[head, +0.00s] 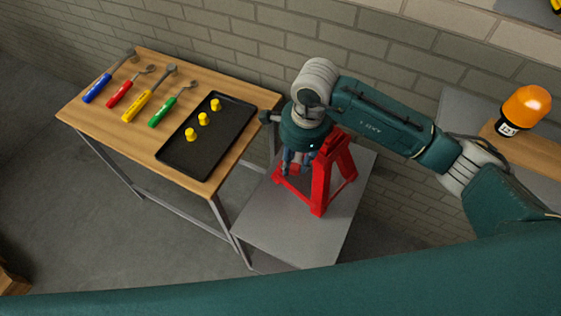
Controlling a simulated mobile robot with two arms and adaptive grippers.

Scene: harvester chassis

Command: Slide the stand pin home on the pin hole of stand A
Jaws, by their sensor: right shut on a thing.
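A red A-shaped stand (320,188) stands upright on a grey platform to the right of the wooden table. My right gripper (289,168) points down at the stand's left side, close against it. Its fingers are shut on the stand pin, which is mostly hidden by the fingers. The pin hole is hidden too, and I cannot tell whether the pin is in it. My left gripper is not in view.
A wooden table (88,117) holds several coloured-handled tools and a black tray (178,158) with three yellow pieces (203,119). The grey platform (265,225) is bare at its front. An orange-topped container (524,108) stands on a shelf at right. A brick wall runs behind.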

